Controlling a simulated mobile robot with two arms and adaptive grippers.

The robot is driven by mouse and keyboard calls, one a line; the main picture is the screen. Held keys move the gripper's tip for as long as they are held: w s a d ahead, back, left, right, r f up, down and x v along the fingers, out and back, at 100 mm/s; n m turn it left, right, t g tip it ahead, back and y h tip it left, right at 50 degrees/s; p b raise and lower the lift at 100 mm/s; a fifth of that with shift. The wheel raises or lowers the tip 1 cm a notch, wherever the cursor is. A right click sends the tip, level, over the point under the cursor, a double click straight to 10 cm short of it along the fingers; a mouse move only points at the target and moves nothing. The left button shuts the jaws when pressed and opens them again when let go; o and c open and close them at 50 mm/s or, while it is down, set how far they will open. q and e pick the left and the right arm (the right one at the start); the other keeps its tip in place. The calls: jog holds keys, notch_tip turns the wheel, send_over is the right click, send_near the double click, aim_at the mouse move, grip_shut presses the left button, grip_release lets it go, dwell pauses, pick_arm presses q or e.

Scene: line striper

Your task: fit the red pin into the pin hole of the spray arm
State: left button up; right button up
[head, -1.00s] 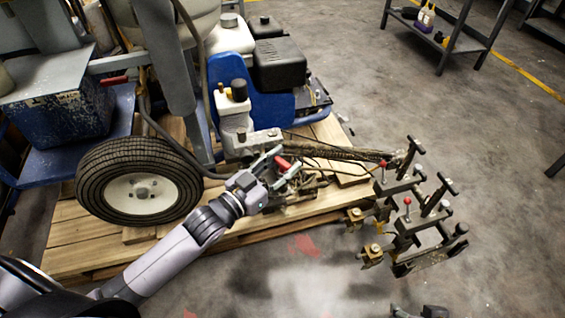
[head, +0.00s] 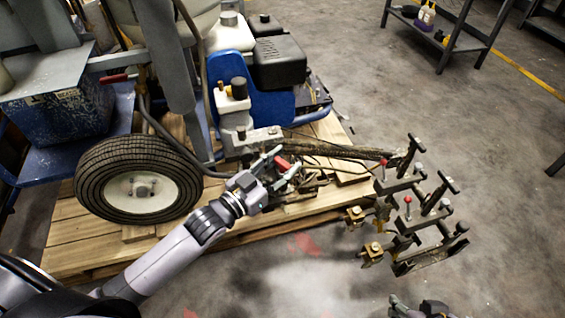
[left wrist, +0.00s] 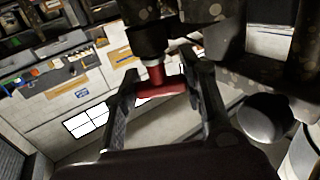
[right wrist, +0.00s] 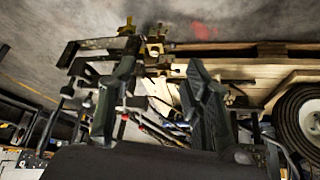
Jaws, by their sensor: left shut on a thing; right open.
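My left gripper (head: 280,166) is beside the machine's front, shut on the red pin (head: 283,162). In the left wrist view, the red pin (left wrist: 157,84) has a crossbar handle between the two fingers (left wrist: 160,92). Its stem points up to a pale collar under a dark, speckled metal part (left wrist: 150,42), which appears to belong to the spray arm. The pin's tip is hidden, so I cannot tell whether it is in a hole. My right gripper (right wrist: 160,92) is open and empty; it shows partly at the head view's bottom edge.
A metal bracket frame with red-knobbed levers (head: 408,215) and brass nozzles (head: 372,252) stands out to the right. A wheel (head: 140,188) and wooden pallet (head: 80,235) lie to the left. Hoses and cables run near my left gripper.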

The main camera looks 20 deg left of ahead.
pick_arm(q)
jog(key=shift+f, duration=0.25)
jog(key=o, duration=1.2)
pick_arm(e)
jog(key=shift+w+a+r+t, duration=0.15)
jog(key=shift+w+r+t, duration=0.15)
jog(key=shift+w, duration=0.25)
pick_arm(q)
jog(key=shift+o, duration=0.6)
pick_arm(e)
jog(key=shift+f, duration=0.1)
pick_arm(q)
jog(key=shift+o, duration=1.1)
pick_arm(e)
jog(key=shift+s, duration=0.1)
